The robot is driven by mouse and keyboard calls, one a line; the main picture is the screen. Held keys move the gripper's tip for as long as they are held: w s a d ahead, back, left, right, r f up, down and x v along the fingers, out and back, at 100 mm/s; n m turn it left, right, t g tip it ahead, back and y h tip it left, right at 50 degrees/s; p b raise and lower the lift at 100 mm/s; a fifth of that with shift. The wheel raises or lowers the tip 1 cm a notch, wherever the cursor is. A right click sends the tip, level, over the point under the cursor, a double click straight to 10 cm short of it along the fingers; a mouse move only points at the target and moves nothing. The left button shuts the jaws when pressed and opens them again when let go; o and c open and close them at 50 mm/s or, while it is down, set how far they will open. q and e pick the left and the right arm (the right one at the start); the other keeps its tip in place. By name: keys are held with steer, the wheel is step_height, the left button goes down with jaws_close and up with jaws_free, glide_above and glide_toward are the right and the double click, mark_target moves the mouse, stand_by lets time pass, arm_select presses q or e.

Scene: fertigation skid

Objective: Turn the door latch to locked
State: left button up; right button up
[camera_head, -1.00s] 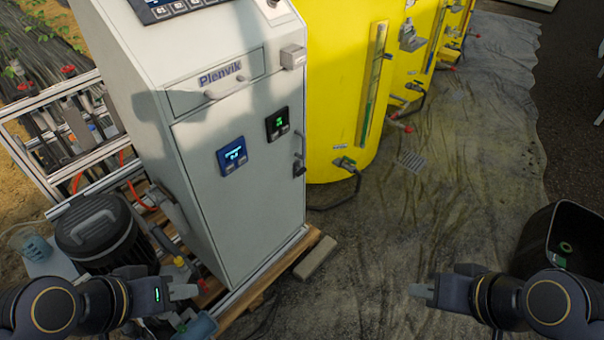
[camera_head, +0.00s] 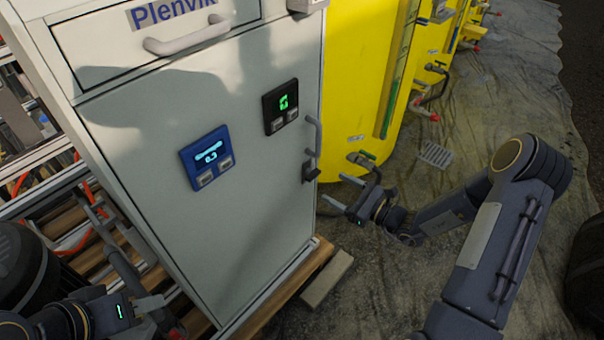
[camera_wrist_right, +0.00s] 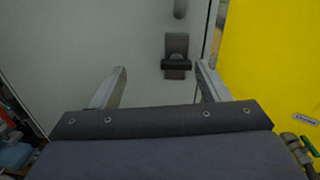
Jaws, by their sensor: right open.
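The door latch (camera_head: 311,170) is a small dark piece near the right edge of the grey cabinet door (camera_head: 240,215), just below the door handle (camera_head: 315,135). In the right wrist view the latch (camera_wrist_right: 176,62) shows as a dark crossbar lying about level on a grey plate, between the finger lines and ahead of them. My right gripper (camera_head: 343,182) is open and empty, to the right of the latch and apart from it. My left gripper (camera_head: 148,303) is low at the left, by the cabinet's lower left edge; its finger gap is unclear.
A drawer with a handle (camera_head: 180,35) is above the door. A blue display (camera_head: 207,157) and a black display (camera_head: 281,106) are on the door. A yellow tank (camera_head: 360,90) stands right behind the cabinet. A wooden pallet (camera_head: 290,290) is underneath.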

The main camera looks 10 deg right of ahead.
mark_target(311, 174)
arm_select(q)
steer(key=shift+w+a+f+b, duration=0.1)
steer(key=shift+w+f+b, duration=0.1)
steer(key=shift+f+b, duration=0.25)
steer(key=shift+w+f+b, duration=0.2)
steer(key=shift+f, duration=0.3)
arm_select(e)
steer(key=w+a+f+m+t+h, duration=0.1)
steer(key=w+a+f+m, duration=0.1)
steer(key=w, duration=0.6)
steer(key=shift+a+f, duration=0.6)
steer(key=shift+a, duration=0.45)
steer(key=shift+w, duration=0.1)
steer(key=shift+c, duration=0.4)
steer(key=c, duration=0.9)
